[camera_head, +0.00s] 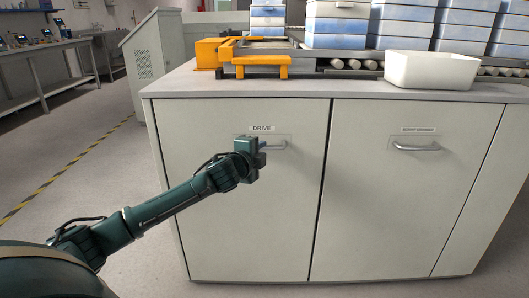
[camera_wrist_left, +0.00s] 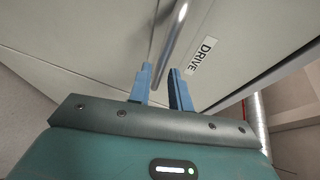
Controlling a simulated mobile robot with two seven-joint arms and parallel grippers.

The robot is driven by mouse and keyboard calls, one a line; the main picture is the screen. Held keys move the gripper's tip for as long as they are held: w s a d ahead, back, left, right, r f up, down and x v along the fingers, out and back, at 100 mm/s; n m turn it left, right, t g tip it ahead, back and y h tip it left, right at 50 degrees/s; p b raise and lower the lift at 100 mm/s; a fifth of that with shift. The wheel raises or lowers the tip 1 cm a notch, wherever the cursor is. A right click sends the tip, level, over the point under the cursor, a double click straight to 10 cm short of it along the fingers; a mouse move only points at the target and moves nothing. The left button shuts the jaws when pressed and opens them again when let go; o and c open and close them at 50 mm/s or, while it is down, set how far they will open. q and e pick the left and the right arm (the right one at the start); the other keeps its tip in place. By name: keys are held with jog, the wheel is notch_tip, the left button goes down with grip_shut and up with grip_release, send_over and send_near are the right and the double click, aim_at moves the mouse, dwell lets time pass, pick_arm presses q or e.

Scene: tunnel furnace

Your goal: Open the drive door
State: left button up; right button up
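The drive door (camera_head: 255,225) is the left grey-white panel of the cabinet and is shut. Its DRIVE label (camera_head: 262,128) sits above a metal bar handle (camera_head: 278,146). In the left wrist view the handle (camera_wrist_left: 172,38) runs down toward the gap between my fingers, with the label (camera_wrist_left: 201,54) to its right. My left gripper (camera_head: 264,147) is at the left part of the handle, hiding some of it. Its blue fingers (camera_wrist_left: 162,84) are apart; whether they touch the bar I cannot tell. My right gripper is not in view.
A second door (camera_head: 400,215) with its own handle (camera_head: 416,147) is to the right, also shut. On the counter (camera_head: 330,85) above stand a white bin (camera_head: 430,70), an orange frame (camera_head: 262,68) and stacked blue-white trays (camera_head: 337,25). The floor at left is clear.

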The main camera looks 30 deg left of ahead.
aim_at(264, 148)
pick_arm(q)
jog(key=shift+b+x, duration=0.3)
jog(key=shift+x, duration=1.35)
jog(key=shift+c, duration=0.4)
grip_shut()
